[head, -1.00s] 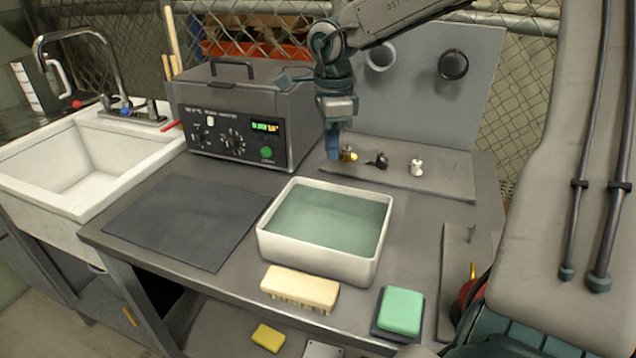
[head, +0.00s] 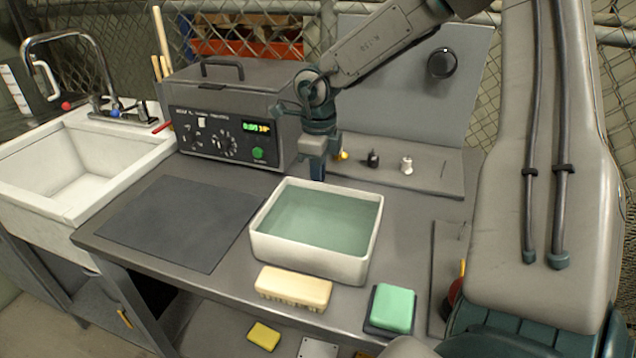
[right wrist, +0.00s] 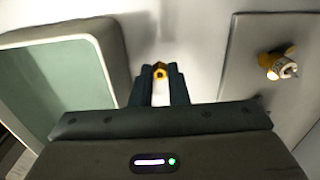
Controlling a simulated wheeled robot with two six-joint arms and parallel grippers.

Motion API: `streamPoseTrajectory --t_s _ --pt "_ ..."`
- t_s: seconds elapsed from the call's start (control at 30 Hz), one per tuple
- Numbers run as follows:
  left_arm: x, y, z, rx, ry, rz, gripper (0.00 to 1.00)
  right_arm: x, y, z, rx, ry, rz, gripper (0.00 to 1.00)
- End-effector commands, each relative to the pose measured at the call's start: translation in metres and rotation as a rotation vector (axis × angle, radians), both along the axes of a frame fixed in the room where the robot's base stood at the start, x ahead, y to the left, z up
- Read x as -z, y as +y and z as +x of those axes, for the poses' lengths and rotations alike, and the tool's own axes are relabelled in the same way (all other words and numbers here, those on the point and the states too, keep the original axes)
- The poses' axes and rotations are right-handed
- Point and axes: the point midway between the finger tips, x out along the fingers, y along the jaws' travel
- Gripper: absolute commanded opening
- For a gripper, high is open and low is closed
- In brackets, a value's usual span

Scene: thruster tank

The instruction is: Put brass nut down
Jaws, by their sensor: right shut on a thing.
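The brass nut (right wrist: 160,71) shows as a small golden ring between the fingertips of my right gripper (right wrist: 160,76) in the right wrist view. That gripper is shut on it. In the head view my right gripper (head: 318,172) points down just behind the white basin (head: 308,262), between it and the grey board (head: 435,182). The nut is hidden there by the fingers. I cannot tell its exact height above the bench. My left gripper is not in view.
A brass piece (head: 342,155), a black piece (head: 373,159) and a white piece (head: 406,165) stand on the board. The grey control box (head: 225,125) is behind left. A dark mat (head: 180,220) lies clear at left. A brush (head: 293,288) and green sponge (head: 393,307) lie in front.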

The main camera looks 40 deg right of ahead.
Motion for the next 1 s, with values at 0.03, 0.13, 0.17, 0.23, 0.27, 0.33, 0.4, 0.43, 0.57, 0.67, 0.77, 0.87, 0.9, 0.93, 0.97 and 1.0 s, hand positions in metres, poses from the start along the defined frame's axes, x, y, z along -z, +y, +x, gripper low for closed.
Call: streamPoseTrajectory --t_s 0.03,0.13,0.17,0.23,0.27,0.33,0.4,0.43,0.57,0.67,0.77,0.87,0.9,0.93,0.97,1.0 --pt "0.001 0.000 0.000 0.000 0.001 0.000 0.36 0.008 0.000 -0.001 -0.001 0.004 0.000 0.00" --pt "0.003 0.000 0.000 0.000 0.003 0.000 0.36 0.023 0.000 -0.001 0.001 0.004 0.001 0.00" --pt "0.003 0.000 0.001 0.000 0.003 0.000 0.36 0.026 0.000 -0.001 0.000 0.004 0.000 0.00" --pt "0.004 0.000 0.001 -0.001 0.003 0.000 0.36 0.028 0.000 0.000 -0.001 0.001 0.000 0.00" --pt "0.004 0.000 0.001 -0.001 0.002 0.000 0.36 0.028 0.000 0.000 -0.001 0.001 0.000 0.00" --pt "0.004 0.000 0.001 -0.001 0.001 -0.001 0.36 0.027 0.000 0.000 -0.001 0.000 0.000 0.00" --pt "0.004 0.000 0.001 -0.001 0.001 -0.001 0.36 0.027 0.000 0.000 -0.001 0.000 0.000 0.00" --pt "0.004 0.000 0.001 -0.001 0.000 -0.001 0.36 0.028 0.000 0.000 -0.001 0.000 0.000 0.00" --pt "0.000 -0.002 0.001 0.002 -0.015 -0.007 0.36 0.031 0.000 0.000 -0.001 0.000 0.000 0.00" --pt "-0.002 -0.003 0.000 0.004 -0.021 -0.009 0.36 0.031 0.000 0.000 -0.001 0.000 0.000 0.20" --pt "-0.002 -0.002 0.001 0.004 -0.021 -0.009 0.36 0.030 0.000 0.000 -0.001 0.000 0.000 0.36" --pt "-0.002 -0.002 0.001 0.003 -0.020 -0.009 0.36 0.030 0.000 0.000 -0.001 0.000 0.001 0.36" --pt "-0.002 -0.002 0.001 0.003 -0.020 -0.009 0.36 0.030 0.000 0.000 -0.001 0.000 0.001 0.36" --pt "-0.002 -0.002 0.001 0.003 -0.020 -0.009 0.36 0.030 0.000 0.000 -0.001 0.000 0.001 0.36" --pt "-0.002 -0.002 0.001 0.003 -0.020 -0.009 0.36 0.030 0.000 0.000 -0.001 0.000 0.001 0.36" --pt "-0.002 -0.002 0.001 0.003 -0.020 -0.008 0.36 0.030 0.000 0.000 -0.001 0.000 0.001 0.36"
